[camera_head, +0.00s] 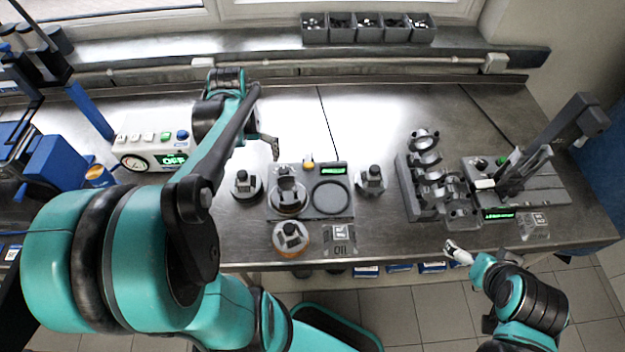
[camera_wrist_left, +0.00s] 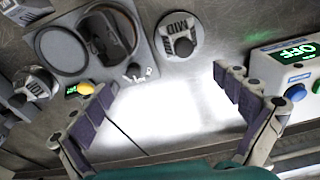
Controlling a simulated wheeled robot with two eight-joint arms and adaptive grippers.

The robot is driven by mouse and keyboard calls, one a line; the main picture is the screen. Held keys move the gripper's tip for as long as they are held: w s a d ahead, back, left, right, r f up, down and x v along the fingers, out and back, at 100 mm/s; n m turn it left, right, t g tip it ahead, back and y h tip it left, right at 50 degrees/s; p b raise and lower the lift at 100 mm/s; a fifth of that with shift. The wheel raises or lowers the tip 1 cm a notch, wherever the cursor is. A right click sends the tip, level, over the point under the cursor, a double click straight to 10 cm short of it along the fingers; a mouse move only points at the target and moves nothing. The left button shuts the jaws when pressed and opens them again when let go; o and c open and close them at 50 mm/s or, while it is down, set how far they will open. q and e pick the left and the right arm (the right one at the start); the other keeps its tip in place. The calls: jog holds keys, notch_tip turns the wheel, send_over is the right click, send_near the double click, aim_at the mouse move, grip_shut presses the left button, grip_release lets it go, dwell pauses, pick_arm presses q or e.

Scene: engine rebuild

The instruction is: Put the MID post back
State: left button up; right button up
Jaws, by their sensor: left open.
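The MID post (camera_wrist_left: 180,36), a light round disc lettered MID with a dark knob, is on the bench near the top centre of the left wrist view. In the head view it appears to be the round piece (camera_head: 246,185) just left of the grey station. My left gripper (camera_wrist_left: 163,86) is open and empty, its fingers spread apart, with bare bench between them and the post beyond the fingertips. In the head view it (camera_head: 268,145) is above the bench behind the post, partly hidden by my arm. My right gripper (camera_head: 457,252) is at the front edge, too small to read.
The grey station plate (camera_head: 312,207) has an occupied left seat and an empty right ring. Similar round pieces stand right (camera_head: 371,181) and in front (camera_head: 291,238) of it. The OFF box (camera_head: 150,150) is left, the crankshaft-like part (camera_head: 428,170) right. Bench behind is clear.

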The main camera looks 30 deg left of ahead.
pick_arm(q)
jog(key=d+r+m+t, duration=0.1)
jog(key=d+m+t, duration=0.1)
jog(key=d, duration=0.9)
jog(key=s+d+r+m+t, duration=0.1)
jog(key=d+r+m+t, duration=0.1)
jog(key=d, duration=0.9)
jog(key=shift+s+m+t+h, duration=0.25)
jog(key=shift+m+t, duration=0.45)
jog(key=shift+t, duration=0.5)
jog(key=shift+d+r, duration=0.1)
notch_tip(320, 180, down, 8)
jog(key=b, duration=0.7)
jog(key=shift+r+b, duration=0.25)
jog(key=shift+b, duration=0.05)
